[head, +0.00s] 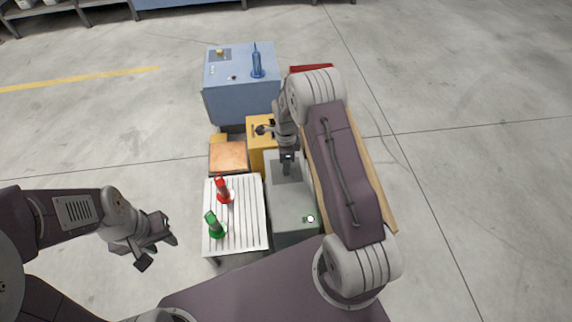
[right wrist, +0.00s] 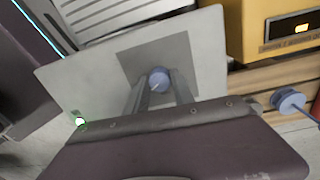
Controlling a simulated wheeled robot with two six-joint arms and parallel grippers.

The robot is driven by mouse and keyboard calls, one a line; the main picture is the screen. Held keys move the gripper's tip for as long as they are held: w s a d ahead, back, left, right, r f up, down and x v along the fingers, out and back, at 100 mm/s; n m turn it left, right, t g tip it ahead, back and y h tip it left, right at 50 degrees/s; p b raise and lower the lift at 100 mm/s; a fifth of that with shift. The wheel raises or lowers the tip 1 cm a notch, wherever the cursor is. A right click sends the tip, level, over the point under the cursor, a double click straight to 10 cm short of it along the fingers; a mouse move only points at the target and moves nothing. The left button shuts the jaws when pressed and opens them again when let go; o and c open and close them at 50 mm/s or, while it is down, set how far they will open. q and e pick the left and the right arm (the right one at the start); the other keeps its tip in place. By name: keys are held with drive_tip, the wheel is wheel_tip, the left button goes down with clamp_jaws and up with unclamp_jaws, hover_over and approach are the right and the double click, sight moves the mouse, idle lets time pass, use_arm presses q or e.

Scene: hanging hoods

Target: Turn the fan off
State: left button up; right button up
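The fan itself is not clearly in view. A grey box (head: 285,222) stands low in front of me, with a dark square panel (right wrist: 190,45) on top. On that panel is a round blue-grey knob (right wrist: 159,78) with a pale pointer mark. A lit green-white button or lamp (head: 309,218) sits near the box's corner; it also shows in the right wrist view (right wrist: 80,122). My right gripper (head: 287,165) points down over the panel, one finger on each side of the knob; whether they touch it is unclear. My left gripper (head: 156,245) is open and empty, off to the left.
A white slatted table (head: 248,215) beside the grey box holds a red item (head: 222,190) and a green item (head: 214,225). A yellow box (head: 256,157), a wooden-topped stand (head: 228,156) and a blue cabinet (head: 228,102) stand behind. Floor at far right is clear.

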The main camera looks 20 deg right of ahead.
drive_tip(key=shift+r+n+p, duration=0.2)
drive_tip(key=shift+n+p, duration=0.2)
drive_tip(key=shift+p, duration=0.3)
clamp_jaws()
drive_tip(key=n+p, duration=0.3)
drive_tip(key=p, duration=0.1)
drive_tip(key=shift+r, duration=0.1)
drive_tip(key=n+p, duration=0.2)
drive_tip(key=shift+n, duration=0.4)
drive_tip(key=n+p, duration=0.2)
drive_tip(key=n, duration=0.1)
drive_tip(key=shift+a+n+h, duration=0.1)
drive_tip(key=shift+n+h, duration=0.2)
drive_tip(key=n+p, duration=0.2)
drive_tip(key=n, duration=0.1)
drive_tip(key=shift+f+n, duration=0.2)
drive_tip(key=shift+n, duration=0.1)
drive_tip(key=n+p, duration=0.1)
drive_tip(key=n, duration=0.2)
drive_tip(key=shift+s+n+p, duration=0.1)
drive_tip(key=shift+n+p, duration=0.2)
drive_tip(key=shift+p, duration=0.05)
drive_tip(key=n+p, duration=0.1)
drive_tip(key=n, duration=0.2)
drive_tip(key=shift+t, duration=0.3)
drive_tip(key=shift+f+n+p, duration=0.1)
drive_tip(key=shift+n+p, duration=0.35)
drive_tip(key=shift+n, duration=1.25)
